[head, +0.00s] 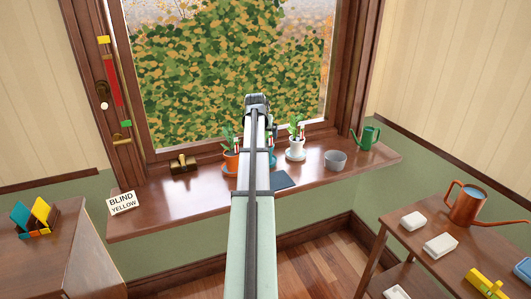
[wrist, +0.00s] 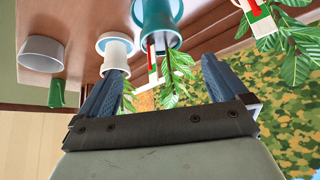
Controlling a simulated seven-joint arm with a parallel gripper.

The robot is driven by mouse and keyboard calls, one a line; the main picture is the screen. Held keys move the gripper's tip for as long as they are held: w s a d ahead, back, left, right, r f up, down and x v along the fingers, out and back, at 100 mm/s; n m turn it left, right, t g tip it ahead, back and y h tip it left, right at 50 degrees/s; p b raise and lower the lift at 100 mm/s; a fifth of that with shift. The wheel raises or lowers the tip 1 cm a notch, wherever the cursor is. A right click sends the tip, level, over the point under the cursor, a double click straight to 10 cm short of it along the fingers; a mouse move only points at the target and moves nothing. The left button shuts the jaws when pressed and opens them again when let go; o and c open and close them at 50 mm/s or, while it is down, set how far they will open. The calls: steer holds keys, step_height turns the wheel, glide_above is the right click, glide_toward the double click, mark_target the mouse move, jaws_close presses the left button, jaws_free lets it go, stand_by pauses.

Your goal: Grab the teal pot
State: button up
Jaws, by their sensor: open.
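The teal pot (wrist: 156,27) shows in the wrist view, upside down, on the wooden sill with a leafy plant and a red-and-white tag in it. In the head view only a sliver of the teal pot (head: 272,158) shows; my arm hides the rest. My gripper (wrist: 162,67) is open and empty. In the wrist view its fingers are spread on either side of the plant's leaves, with the pot beyond the fingertips. In the head view my gripper (head: 257,104) is in front of the window, above the row of pots.
A white pot (head: 296,154) stands close right of the teal pot, an orange pot (head: 231,162) to its left. A grey bowl (head: 335,160) and green watering can (head: 368,138) are farther right. A dark flat item (head: 282,180) lies in front. The sill's left front is mostly clear.

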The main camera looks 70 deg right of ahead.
mark_target(269, 144)
steer(key=x, duration=1.3)
steer(key=shift+a+f, duration=0.1)
steer(key=shift+f, duration=0.15)
steer(key=c, duration=1.3)
